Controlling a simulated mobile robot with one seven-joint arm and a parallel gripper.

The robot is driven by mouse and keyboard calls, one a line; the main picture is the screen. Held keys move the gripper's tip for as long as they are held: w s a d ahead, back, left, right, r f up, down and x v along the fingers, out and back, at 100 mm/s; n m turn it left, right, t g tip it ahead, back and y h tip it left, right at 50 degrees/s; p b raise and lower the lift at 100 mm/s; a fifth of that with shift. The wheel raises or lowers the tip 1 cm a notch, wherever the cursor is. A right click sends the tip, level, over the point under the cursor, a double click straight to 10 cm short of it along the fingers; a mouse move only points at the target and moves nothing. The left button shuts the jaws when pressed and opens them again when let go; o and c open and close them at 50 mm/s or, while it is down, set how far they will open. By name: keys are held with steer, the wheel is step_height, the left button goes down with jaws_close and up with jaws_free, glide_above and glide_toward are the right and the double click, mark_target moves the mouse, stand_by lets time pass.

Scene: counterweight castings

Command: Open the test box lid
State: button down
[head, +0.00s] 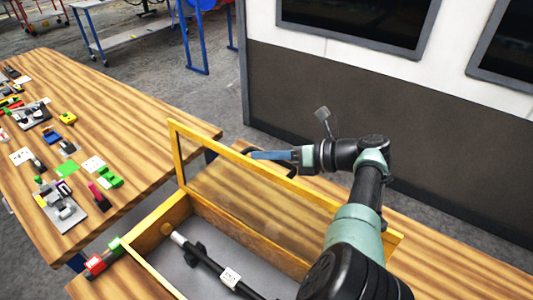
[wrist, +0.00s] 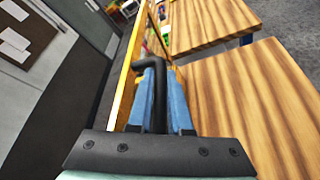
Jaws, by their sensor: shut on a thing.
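The test box (head: 155,275) is a wooden box with a grey floor, low in the head view. Its lid (head: 215,143), a clear pane in a yellow frame, stands raised and steeply tilted along the far side. The lid frame also shows as a yellow strip in the wrist view (wrist: 127,75). My gripper (head: 262,155) is shut on the black lid handle (wrist: 153,63), with the bar between its blue fingers. In the head view, the fingers partly hide the handle.
A black rod with a white label (head: 230,276) lies inside the box. A red and green block (head: 100,260) is at its left edge. A second wooden table (head: 130,115) on the left holds several small parts. A dark wall (head: 310,85) stands behind.

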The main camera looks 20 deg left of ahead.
steer(key=shift+s+f, duration=0.1)
steer(key=shift+f, duration=0.1)
steer(key=c, duration=0.8)
jaws_free()
steer(key=shift+r, duration=0.1)
steer(key=shift+c, duration=0.2)
steer(key=shift+d+r, duration=0.15)
steer(key=b+v, duration=0.2)
steer(key=v, duration=1)
steer(key=shift+d, duration=0.3)
